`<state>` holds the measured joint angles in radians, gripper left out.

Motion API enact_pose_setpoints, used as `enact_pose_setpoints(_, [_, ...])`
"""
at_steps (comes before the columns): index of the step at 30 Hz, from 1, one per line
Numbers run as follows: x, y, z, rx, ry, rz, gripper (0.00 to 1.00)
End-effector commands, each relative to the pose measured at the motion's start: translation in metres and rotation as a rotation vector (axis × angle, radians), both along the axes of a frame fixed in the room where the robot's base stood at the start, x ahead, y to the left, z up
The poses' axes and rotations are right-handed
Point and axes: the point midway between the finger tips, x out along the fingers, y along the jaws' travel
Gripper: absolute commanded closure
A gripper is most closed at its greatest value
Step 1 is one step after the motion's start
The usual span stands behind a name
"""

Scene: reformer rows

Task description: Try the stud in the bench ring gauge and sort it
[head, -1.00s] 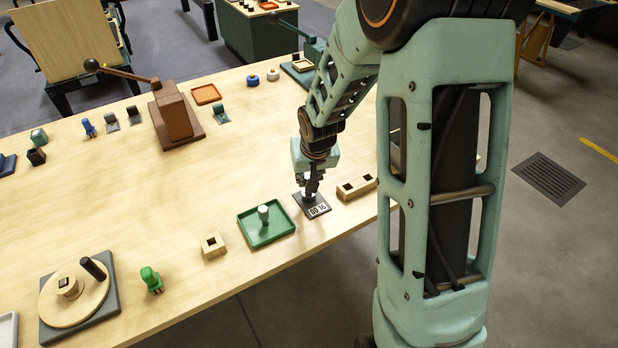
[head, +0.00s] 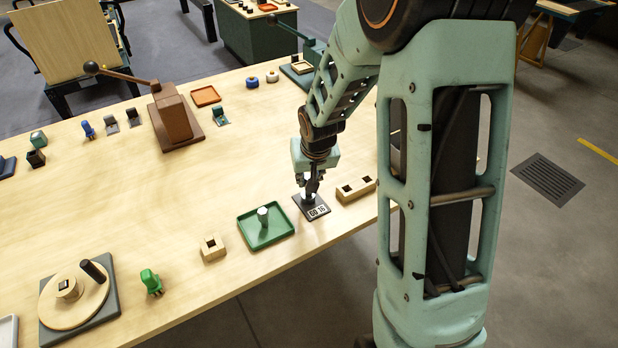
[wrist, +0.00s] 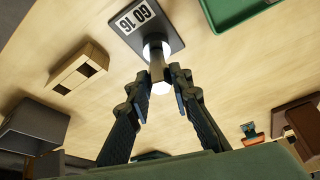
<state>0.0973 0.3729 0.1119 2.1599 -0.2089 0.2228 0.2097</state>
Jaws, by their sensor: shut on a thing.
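My gripper (head: 311,190) is over the small dark plate (head: 323,207) labelled GO 16 near the bench's front edge. The plate also shows in the wrist view (wrist: 121,26). My gripper (wrist: 164,82) is shut on a grey cylindrical stud (wrist: 157,68). The stud points at a pale ring gauge (wrist: 154,46) on the plate. Its far end meets or overlaps the ring in the wrist view; I cannot tell how deep it sits. In the head view the fingers hide most of the stud and ring.
A green tray (head: 243,232) holding a pale cylinder (head: 263,215) stands left of the plate. A wooden two-hole block (head: 356,189) is to the right. A one-hole block (head: 213,247) and green figure-like part (head: 151,281) lie further left. The bench middle is clear.

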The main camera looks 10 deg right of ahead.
Motion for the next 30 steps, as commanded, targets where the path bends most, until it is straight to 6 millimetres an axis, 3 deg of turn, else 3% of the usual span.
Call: enact_pose_setpoints(30, [0.0003, 0.0000, -0.0058, 0.000, -0.001, 0.000, 1.00])
